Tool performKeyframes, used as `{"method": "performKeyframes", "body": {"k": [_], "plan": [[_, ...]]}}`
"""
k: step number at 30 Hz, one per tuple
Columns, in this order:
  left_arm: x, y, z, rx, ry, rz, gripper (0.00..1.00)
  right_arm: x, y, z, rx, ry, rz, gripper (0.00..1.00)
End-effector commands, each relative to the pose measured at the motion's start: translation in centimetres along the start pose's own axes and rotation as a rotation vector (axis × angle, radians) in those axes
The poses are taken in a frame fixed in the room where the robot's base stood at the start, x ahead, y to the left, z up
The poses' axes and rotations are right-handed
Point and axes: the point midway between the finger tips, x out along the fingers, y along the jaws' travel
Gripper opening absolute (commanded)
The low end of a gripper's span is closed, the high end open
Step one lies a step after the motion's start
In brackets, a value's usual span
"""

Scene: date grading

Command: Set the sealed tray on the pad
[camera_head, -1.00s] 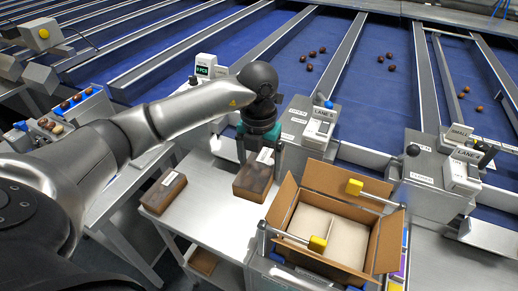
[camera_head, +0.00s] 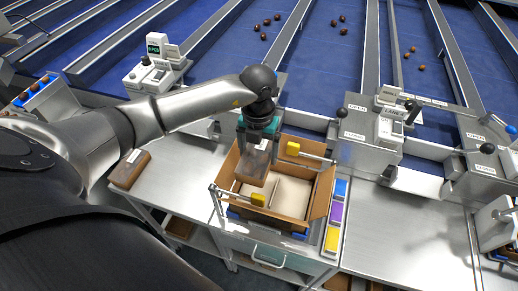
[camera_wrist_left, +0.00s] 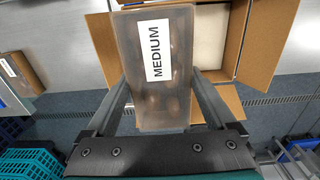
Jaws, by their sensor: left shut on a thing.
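My left gripper (camera_head: 258,136) is shut on a sealed tray (camera_head: 252,168), a brown box with a clear lid and a white label. In the left wrist view the tray (camera_wrist_left: 160,95) sits between the two fingers, and its label reads MEDIUM. The tray is over the left part of an open cardboard carton (camera_head: 317,200). A pale pad (camera_head: 290,197) lies flat inside the carton; the tray hides part of it. A gap between tray and pad is hard to judge. My right gripper is out of view.
Yellow-ended clamps (camera_head: 258,200) stand at the carton's near and far sides. A second labelled tray (camera_head: 130,170) rests at the bench's left. Blue, purple and yellow blocks (camera_head: 336,213) line the carton's right. The metal bench (camera_head: 400,235) farther right is clear.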

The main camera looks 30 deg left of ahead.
Motion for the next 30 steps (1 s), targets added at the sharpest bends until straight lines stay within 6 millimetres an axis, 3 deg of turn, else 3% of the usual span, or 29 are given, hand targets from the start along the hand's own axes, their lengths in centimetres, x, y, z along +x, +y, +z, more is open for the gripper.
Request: {"method": "performKeyframes", "body": {"k": [30], "plan": [[10.4, 0.0, 0.0, 0.001, -0.001, 0.000, 0.25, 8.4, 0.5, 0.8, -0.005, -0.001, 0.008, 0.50]]}}
